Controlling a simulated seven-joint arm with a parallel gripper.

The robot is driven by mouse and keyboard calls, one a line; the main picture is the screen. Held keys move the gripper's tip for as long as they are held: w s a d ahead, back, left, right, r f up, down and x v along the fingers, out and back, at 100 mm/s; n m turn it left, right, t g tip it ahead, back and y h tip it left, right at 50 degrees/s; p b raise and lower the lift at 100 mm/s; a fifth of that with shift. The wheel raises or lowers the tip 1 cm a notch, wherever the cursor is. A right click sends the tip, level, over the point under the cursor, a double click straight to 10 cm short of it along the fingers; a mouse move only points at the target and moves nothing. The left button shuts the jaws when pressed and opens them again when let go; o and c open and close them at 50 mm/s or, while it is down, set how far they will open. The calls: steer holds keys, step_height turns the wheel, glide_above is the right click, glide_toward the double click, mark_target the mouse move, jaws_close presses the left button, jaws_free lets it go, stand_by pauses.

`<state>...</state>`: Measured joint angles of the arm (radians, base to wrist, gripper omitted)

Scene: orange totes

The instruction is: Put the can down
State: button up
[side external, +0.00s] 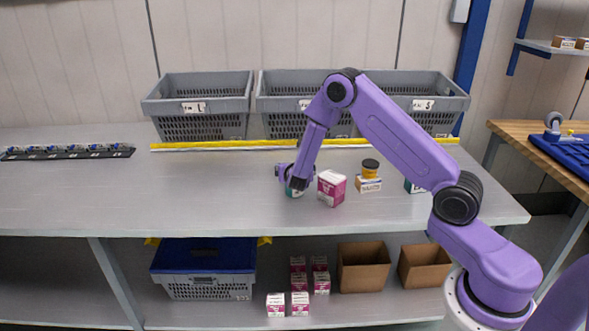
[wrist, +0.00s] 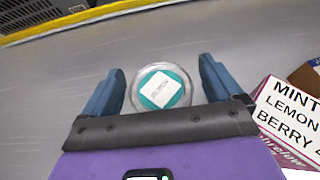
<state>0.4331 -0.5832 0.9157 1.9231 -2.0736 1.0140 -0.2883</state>
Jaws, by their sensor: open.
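The can (wrist: 161,88) shows from above in the wrist view, with a silver rim and a teal top bearing a white label. It stands on the grey table between the two fingers of my gripper (wrist: 161,92), with a gap on each side. In the side external view my gripper (side external: 294,185) is low over the table, and the can (side external: 294,193) shows only as a small teal and white patch under it. My gripper is open.
A pink and white box (side external: 331,188) stands close to the right of my gripper. Grey crates (side external: 203,100) line the back behind a yellow strip (side external: 220,146).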

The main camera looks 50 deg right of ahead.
steer(key=s+a+r+m+g, duration=0.1)
steer(key=s+a+r+m, duration=0.2)
steer(key=s, duration=0.3)
steer(key=s+a+r+m+g+y, duration=0.1)
steer(key=s+a+r+m+g, duration=0.2)
steer(key=s, duration=0.4)
steer(key=s+a+r+m, duration=0.2)
steer(key=s+a+r, duration=0.2)
steer(key=s, duration=0.2)
steer(key=s+a+r+m+g+y, duration=0.1)
steer(key=s+a+m+g+y, duration=0.1)
steer(key=s, duration=1)
steer(key=s+a+r+m+g+y, duration=0.1)
steer(key=s+a+m+g+y, duration=0.2)
steer(key=s, duration=0.9)
steer(key=a+m+y, duration=0.1)
steer(key=a+y, duration=0.2)
steer(key=y, duration=0.1)
steer(key=shift+s+a, duration=0.3)
steer(key=shift+s, duration=0.05)
